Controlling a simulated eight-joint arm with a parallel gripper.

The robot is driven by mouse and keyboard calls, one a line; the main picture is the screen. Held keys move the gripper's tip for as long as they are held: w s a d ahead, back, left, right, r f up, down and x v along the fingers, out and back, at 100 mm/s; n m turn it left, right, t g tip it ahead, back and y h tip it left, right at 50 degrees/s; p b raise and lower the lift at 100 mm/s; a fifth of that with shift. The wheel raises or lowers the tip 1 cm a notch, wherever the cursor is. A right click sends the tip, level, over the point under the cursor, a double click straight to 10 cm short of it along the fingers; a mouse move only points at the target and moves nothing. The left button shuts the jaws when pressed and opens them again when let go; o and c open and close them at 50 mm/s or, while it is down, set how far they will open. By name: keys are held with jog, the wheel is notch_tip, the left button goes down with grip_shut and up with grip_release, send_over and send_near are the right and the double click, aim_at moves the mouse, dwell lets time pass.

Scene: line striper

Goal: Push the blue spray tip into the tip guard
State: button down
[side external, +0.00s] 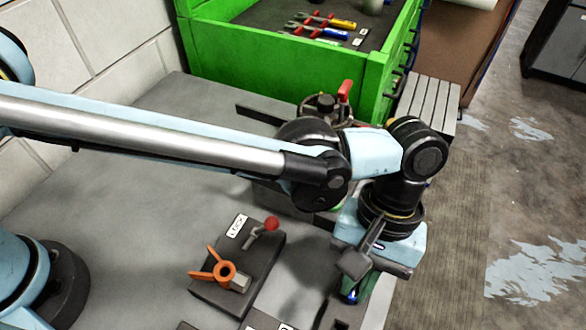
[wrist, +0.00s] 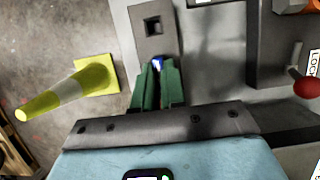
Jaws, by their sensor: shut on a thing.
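My gripper (wrist: 157,82) is shut on the blue spray tip (wrist: 158,62), of which only a small blue and white part shows between the green fingers. In the side view my gripper (side external: 348,288) points down near the table's right edge, with a bit of the blue tip (side external: 352,294) visible at its fingers. The orange winged tip guard (side external: 222,272) stands on a dark plate to the left, apart from my gripper. A corner of it shows at the top right of the wrist view. Whether the tip touches anything below is hidden.
A grey block with a square hole (wrist: 138,40) lies just beyond my fingertips. A red-knobbed lever (side external: 271,223) with a LOCK label stands beside the guard. A green tool cabinet (side external: 275,75) is at the back. A yellow cone (wrist: 60,92) stands on the floor.

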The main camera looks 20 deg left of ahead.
jog(key=shift+r, duration=0.55)
jog(key=shift+r, duration=2.45)
jog(key=s+a+r+n+t+h, duration=0.1)
jog(key=s+a+r+n+h, duration=0.15)
jog(key=a+r+n, duration=0.55)
jog(key=s+a+f+n+t+h, duration=0.2)
jog(key=s+a+n+t, duration=0.15)
jog(key=a+n, duration=0.65)
jog(key=shift+g+y, duration=0.25)
jog(key=shift+d+f, duration=0.15)
jog(key=shift+f, duration=1.15)
jog(key=shift+d+f, duration=0.1)
jog(key=shift+f, duration=1.2)
jog(key=shift+f, duration=1.5)
